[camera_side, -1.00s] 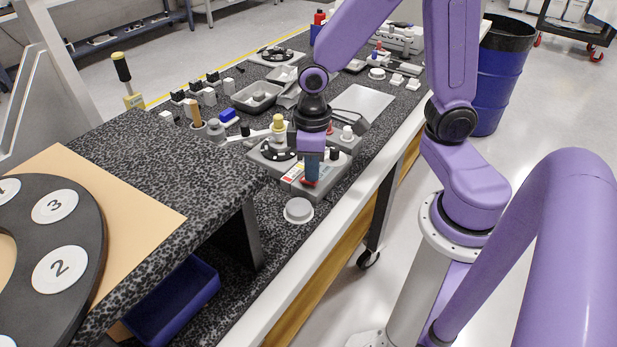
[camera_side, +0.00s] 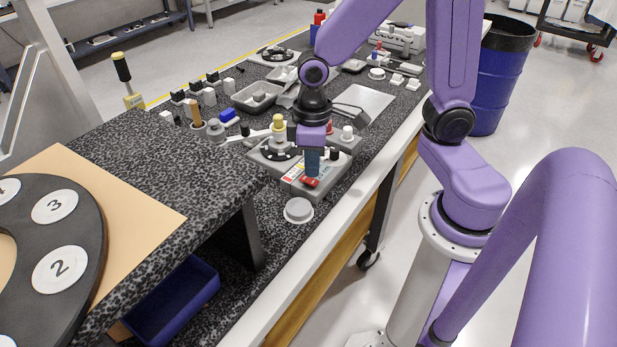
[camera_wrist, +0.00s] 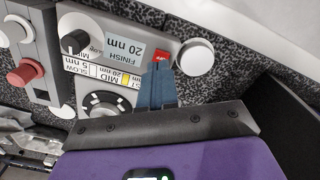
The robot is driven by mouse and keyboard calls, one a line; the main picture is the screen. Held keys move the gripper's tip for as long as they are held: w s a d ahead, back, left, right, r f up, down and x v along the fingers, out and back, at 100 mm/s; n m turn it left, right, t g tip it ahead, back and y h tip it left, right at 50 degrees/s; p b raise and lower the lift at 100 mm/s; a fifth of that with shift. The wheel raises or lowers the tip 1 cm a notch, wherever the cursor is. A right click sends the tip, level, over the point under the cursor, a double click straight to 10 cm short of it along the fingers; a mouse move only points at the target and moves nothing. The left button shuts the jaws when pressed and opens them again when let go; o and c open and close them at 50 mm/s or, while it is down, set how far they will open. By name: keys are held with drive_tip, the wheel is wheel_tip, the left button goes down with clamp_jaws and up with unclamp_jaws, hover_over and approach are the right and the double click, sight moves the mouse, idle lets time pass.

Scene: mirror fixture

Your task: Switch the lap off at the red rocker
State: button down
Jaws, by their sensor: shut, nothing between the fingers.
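The red rocker (camera_side: 310,182) sits on the front end of the grey lap unit (camera_side: 290,186). In the wrist view, the red rocker (camera_wrist: 161,56) shows just beyond the fingertips, on the panel with a "FINISH 20 nm" label (camera_wrist: 124,50). My gripper (camera_side: 312,172) points down with its blue fingers shut and empty. Its tips are just above and beside the rocker, with a small gap seeming to show. The shut fingers also show in the wrist view (camera_wrist: 157,76), covering part of the panel. I cannot tell which way the rocker is tipped.
A black knob (camera_wrist: 75,42) stands on the panel, with a red knob (camera_wrist: 25,72) on a neighbouring unit. A round white-topped piece (camera_side: 298,210) lies in front of the lap unit. A raised speckled shelf (camera_side: 170,165) stands to the left. Trays and small parts crowd the bench behind.

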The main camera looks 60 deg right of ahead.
drive_tip(key=shift+r, duration=2.55)
drive_tip(key=s+n, duration=0.6)
drive_tip(key=s, duration=0.7)
drive_tip(key=shift+s+d+r+n, duration=0.15)
drive_tip(key=shift+s+r+n, duration=0.1)
drive_tip(key=shift+n, duration=0.05)
drive_tip(key=shift+w, duration=0.1)
wheel_tip(320, 180, up, 6)
drive_tip(key=m, duration=1.2)
hover_over(312, 181)
drive_tip(key=shift+w+r+m, duration=0.3)
drive_tip(key=shift+w+r, duration=0.05)
drive_tip(key=shift+w, duration=0.5)
